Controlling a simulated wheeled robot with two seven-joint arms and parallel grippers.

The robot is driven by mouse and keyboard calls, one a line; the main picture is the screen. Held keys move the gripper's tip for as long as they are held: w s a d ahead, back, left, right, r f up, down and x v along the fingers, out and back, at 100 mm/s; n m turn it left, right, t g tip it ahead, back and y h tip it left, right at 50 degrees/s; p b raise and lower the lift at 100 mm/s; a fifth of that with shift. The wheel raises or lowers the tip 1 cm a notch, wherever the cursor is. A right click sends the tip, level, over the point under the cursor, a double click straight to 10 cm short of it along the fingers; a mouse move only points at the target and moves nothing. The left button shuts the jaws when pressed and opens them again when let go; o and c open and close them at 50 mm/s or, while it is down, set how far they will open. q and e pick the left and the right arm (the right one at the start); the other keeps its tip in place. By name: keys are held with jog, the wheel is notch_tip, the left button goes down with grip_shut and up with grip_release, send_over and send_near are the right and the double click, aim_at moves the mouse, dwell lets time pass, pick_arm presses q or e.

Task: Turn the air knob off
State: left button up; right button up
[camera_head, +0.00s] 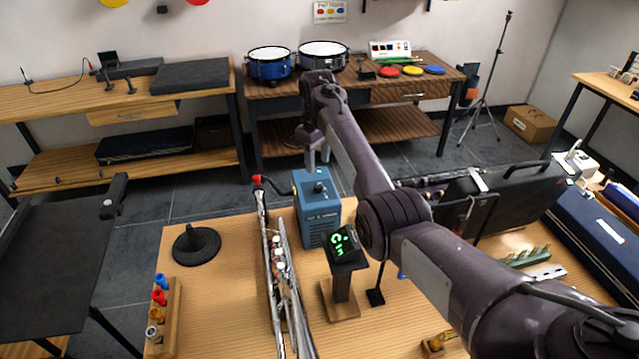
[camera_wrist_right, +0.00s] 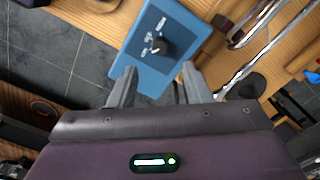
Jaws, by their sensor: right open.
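The air knob (camera_head: 319,186) is a small dark knob on top of a blue box (camera_head: 319,225) on the wooden table. In the right wrist view the knob (camera_wrist_right: 160,46) sits on the blue top face, beside small white markings too small to read. My right gripper (camera_head: 318,155) is above and behind the box in the head view. Its two grey fingers (camera_wrist_right: 159,75) are apart and empty in the wrist view, with the knob just beyond the gap between them. No contact with the knob shows. My left gripper is not in view.
A long silver instrument (camera_head: 279,265) lies left of the box. A display with green characters (camera_head: 343,244) stands in front. An open black case (camera_head: 500,200) is at right.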

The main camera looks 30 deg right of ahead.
aim_at(318, 185)
jog(key=shift+w+d+f, duration=0.15)
jog(key=shift+f, duration=0.35)
jog(key=f, duration=0.2)
jog(key=f+p, duration=0.1)
jog(key=f, duration=0.2)
jog(key=shift+s+a+f, duration=0.2)
jog(key=shift+s+f, duration=0.05)
jog(key=shift+f, duration=0.05)
jog(key=shift+w+d+f, duration=0.1)
jog(key=shift+f, duration=0.5)
jog(key=shift+r, duration=0.1)
jog(key=shift+c, duration=0.3)
grip_shut()
